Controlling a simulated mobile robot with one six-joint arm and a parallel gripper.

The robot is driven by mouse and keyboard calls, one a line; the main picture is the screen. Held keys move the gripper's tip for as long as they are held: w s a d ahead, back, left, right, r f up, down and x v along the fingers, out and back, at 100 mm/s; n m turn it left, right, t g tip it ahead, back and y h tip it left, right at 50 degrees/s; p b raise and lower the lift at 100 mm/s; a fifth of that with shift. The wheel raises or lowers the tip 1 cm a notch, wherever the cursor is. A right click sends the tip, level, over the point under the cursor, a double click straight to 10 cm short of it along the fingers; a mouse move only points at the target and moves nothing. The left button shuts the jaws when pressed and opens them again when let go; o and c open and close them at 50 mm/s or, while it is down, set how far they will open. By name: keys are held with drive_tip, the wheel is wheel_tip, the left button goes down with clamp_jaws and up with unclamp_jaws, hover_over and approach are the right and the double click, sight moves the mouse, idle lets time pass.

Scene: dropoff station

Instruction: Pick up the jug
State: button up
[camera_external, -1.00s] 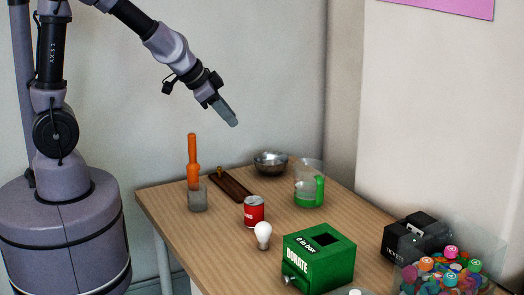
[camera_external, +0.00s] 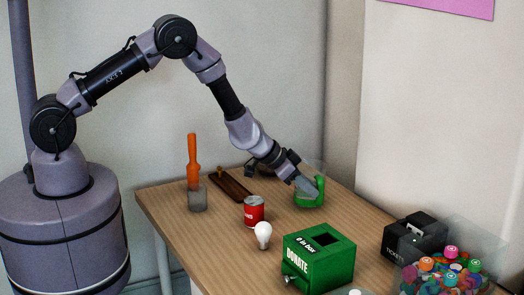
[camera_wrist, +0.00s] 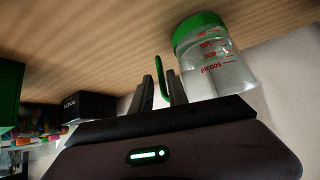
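The jug (camera_external: 311,203) is clear with a green base and a green handle, and stands upright on the table. In the wrist view the jug (camera_wrist: 218,65) shows red volume marks. My gripper (camera_external: 306,188) has come down at the jug, its fingers tilted and overlapping it in the outside view. In the wrist view the two fingers of my gripper (camera_wrist: 161,82) stand on either side of the green handle, with a gap showing beside it. The fingers look open around the handle, not closed on it.
A red can (camera_external: 254,211), a light bulb (camera_external: 263,235) and a green donation box (camera_external: 319,262) stand nearer the front. A black ticket box (camera_external: 415,238) is at right. A metal bowl is mostly hidden behind my gripper.

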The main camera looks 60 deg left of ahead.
sight(320, 203)
drive_tip(key=b+x, duration=0.1)
drive_tip(key=x, duration=0.4)
drive_tip(key=shift+r, duration=0.3)
clamp_jaws()
drive_tip(key=shift+w, duration=0.1)
idle(0.8)
